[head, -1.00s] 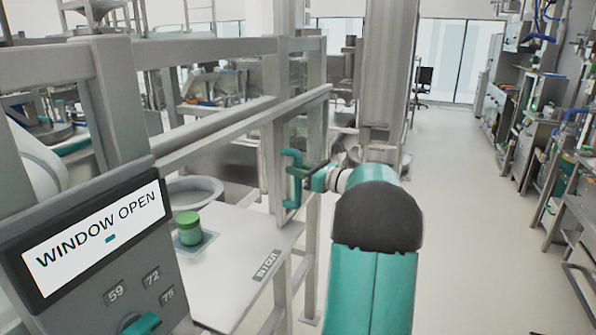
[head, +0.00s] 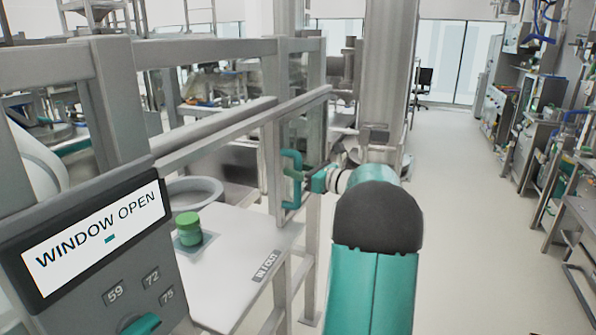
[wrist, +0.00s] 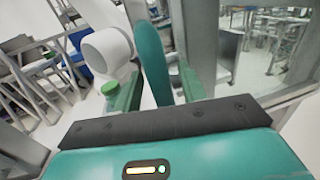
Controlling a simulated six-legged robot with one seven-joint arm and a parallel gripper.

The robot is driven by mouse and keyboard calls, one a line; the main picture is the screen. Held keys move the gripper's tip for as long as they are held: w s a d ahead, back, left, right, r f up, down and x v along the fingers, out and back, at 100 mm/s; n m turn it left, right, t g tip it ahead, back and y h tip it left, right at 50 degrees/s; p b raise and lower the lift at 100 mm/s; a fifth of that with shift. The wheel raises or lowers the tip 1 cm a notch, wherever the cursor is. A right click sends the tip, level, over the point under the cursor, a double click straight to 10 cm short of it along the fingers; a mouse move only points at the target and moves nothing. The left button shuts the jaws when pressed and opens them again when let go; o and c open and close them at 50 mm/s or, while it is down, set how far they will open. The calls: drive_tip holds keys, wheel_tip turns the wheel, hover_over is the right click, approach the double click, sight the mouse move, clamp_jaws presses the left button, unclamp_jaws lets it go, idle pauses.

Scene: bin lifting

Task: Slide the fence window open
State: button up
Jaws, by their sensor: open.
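The fence window's teal D-shaped handle (head: 292,182) is upright on the grey window post (head: 271,165). In the wrist view the handle (wrist: 153,75) stands between my two green fingers. My gripper (head: 311,181) is open at the handle's right side, with a gap visible on either side of the handle in the wrist view; contact cannot be told. The window opening left of the post is clear. The display (head: 95,240) on the fence panel reads WINDOW OPEN.
Behind the opening, a green-lidded jar (head: 188,228) stands on a white table (head: 235,270) marked IN/OUT. A grey rail (head: 225,130) runs above it. The aisle floor on the right is free, with benches (head: 575,200) along its far side.

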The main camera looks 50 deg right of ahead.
drive_tip(key=s+d, duration=0.2)
drive_tip(key=s, duration=1.1)
drive_tip(key=shift+s, duration=0.25)
